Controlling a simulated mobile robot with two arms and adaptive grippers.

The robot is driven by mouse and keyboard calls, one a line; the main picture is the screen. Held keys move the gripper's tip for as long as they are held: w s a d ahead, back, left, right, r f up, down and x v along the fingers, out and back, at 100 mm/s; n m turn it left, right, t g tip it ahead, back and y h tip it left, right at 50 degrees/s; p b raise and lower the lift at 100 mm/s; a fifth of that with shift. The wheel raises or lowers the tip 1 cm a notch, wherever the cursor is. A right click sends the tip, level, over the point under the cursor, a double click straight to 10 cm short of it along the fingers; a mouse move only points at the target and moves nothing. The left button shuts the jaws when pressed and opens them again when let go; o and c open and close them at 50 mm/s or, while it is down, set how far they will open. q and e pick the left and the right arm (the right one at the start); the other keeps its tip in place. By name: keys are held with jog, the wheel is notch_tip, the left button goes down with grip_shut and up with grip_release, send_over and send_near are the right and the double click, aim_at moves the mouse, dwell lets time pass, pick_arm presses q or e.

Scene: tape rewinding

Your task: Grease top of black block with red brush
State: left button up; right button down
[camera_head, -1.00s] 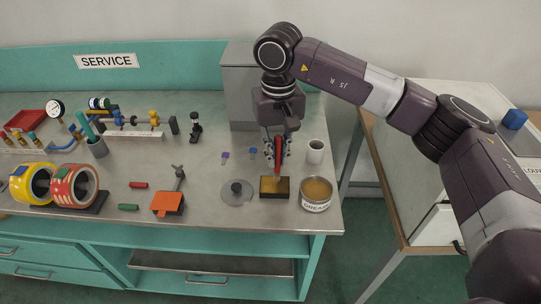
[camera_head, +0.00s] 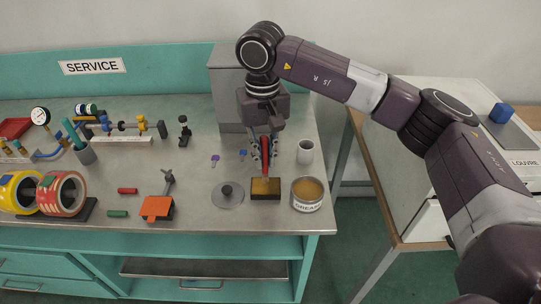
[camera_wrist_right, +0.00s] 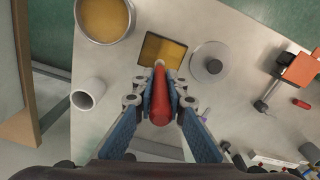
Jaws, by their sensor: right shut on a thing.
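The black block (camera_head: 265,195) sits on the metal bench near its front edge. Its top shows a yellowish-brown coat in both current views, and its top is also clear in the right wrist view (camera_wrist_right: 151,47). My right gripper (camera_head: 263,157) is shut on the red brush (camera_wrist_right: 160,97), its fingers on both sides of the handle. The brush (camera_head: 266,168) points down at the block, its tip at the block's top; I cannot tell whether it touches. The grease tin (camera_head: 307,195), full of yellowish-brown grease, stands just right of the block. My left gripper is not in view.
A round metal lid with a knob (camera_head: 228,194) lies left of the block. A white cup (camera_head: 305,152) stands behind the tin. An orange-topped tool (camera_head: 157,207) and tape rolls (camera_head: 62,193) stand further left. A grey box (camera_head: 226,90) stands behind my gripper.

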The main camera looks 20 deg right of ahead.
jog(key=shift+w+a, duration=0.15)
jog(key=shift+a, duration=0.4)
jog(key=shift+w+a, duration=0.15)
jog(key=shift+a, duration=0.4)
jog(key=shift+s+d+f+b, duration=0.1)
jog(key=shift+d+b, duration=0.1)
jog(key=shift+d, duration=0.2)
jog(key=shift+s+d+b, duration=0.1)
jog(key=shift+d+b, duration=0.05)
jog(key=shift+d, duration=0.2)
jog(key=shift+s+d, duration=0.3)
jog(key=shift+d, duration=0.6)
jog(key=shift+r, duration=0.6)
notch_tip(320, 180, up, 5)
jog(key=p, duration=0.3)
